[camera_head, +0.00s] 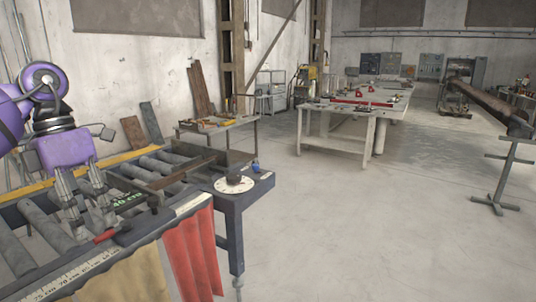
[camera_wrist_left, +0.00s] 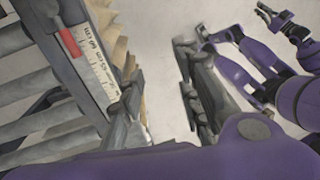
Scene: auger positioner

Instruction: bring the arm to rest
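My left arm is purple and comes in from the left in the head view. Its left gripper (camera_head: 90,228) points down over the front edge of the roller table (camera_head: 178,211). The fingers are apart with nothing between them; the left wrist view shows the same gap between the fingertips (camera_wrist_left: 160,95).
A green display (camera_head: 127,200) and a round white dial (camera_head: 234,184) sit on the roller table. Red and tan cloths (camera_head: 190,258) hang from its front. A white workbench (camera_head: 340,142) and a stand (camera_head: 503,175) are farther off. The floor between is clear.

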